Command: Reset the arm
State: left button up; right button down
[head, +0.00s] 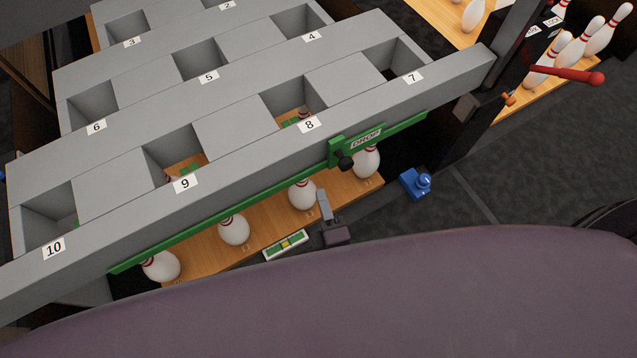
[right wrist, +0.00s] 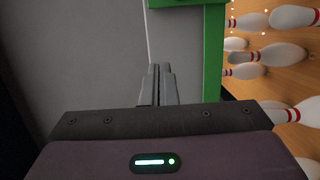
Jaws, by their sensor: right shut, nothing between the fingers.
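My right gripper (head: 323,196) is in front of the grey pin rack (head: 230,134), near the standing pins below its front edge. Its fingers are together with nothing between them; they also show closed in the right wrist view (right wrist: 160,72). My left gripper is in neither view.
Several white pins, one of them here (head: 234,230), stand on the wooden deck (head: 200,245) under the rack. A blue device (head: 416,183) sits on the dark floor. A red-handled lever (head: 567,74) and more pins (head: 570,52) are at the upper right.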

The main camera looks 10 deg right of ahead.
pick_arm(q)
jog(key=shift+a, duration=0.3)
pick_arm(e)
jog(key=shift+s, duration=0.35)
jog(key=s+d+f+m+g+h+p, duration=0.1)
jog(key=s+d+f+m+g, duration=0.25)
jog(key=f, duration=0.85)
jog(key=d+f+m+g+p, duration=0.1)
jog(key=d+f+m+g, duration=0.35)
jog(key=f, duration=0.85)
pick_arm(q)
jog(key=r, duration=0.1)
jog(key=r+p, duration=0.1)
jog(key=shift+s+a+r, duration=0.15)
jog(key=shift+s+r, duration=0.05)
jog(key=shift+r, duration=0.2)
pick_arm(e)
jog(key=s+d+f+m+g, duration=0.3)
jog(key=s+f, duration=0.3)
jog(key=s, duration=0.4)
jog(key=s+d+f+m+g, duration=0.3)
jog(key=s+f+m+g, duration=0.2)
jog(key=s, duration=0.4)
jog(key=shift+s+d+f+g, duration=0.4)
jog(key=shift+f+g, duration=0.1)
